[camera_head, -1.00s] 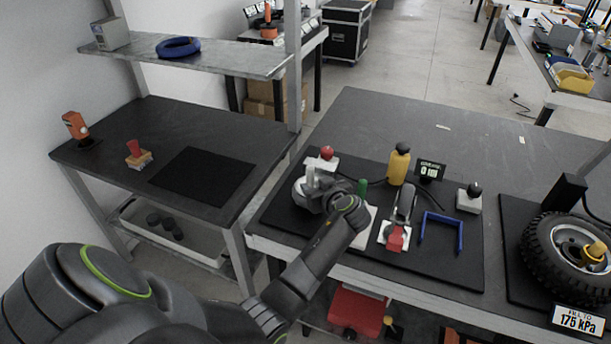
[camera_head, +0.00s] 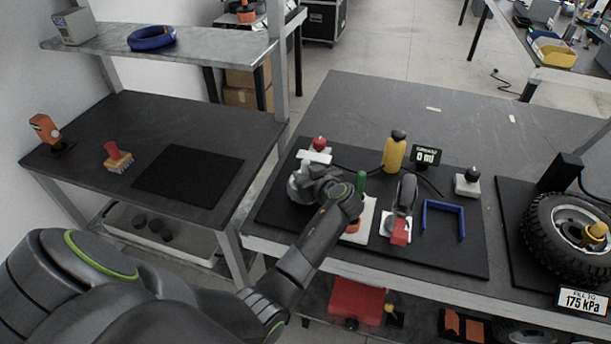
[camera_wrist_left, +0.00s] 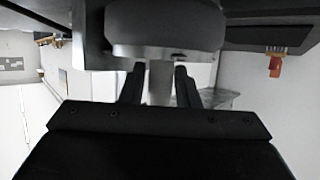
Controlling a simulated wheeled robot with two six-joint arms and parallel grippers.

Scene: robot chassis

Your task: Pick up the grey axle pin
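My left gripper (camera_wrist_left: 160,88) shows in the left wrist view, its two dark fingers apart. A light grey upright bar (camera_wrist_left: 160,80) is between them. It may be the grey axle pin, but I cannot tell for sure, nor whether the fingers touch it. A large round grey part (camera_wrist_left: 165,28) is just beyond the fingertips. In the head view my left arm reaches over the left part of the black mat (camera_head: 450,255), and my wrist hides the fingertips. No axle pin shows clearly there. My right gripper is not in view.
Around my left wrist are a red-knobbed white box (camera_head: 318,155), a green handle (camera_head: 361,182), a yellow bottle (camera_head: 395,152), a caster (camera_head: 405,195) and a blue U-shaped bracket (camera_head: 443,208). A tyre (camera_head: 545,240) is at right.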

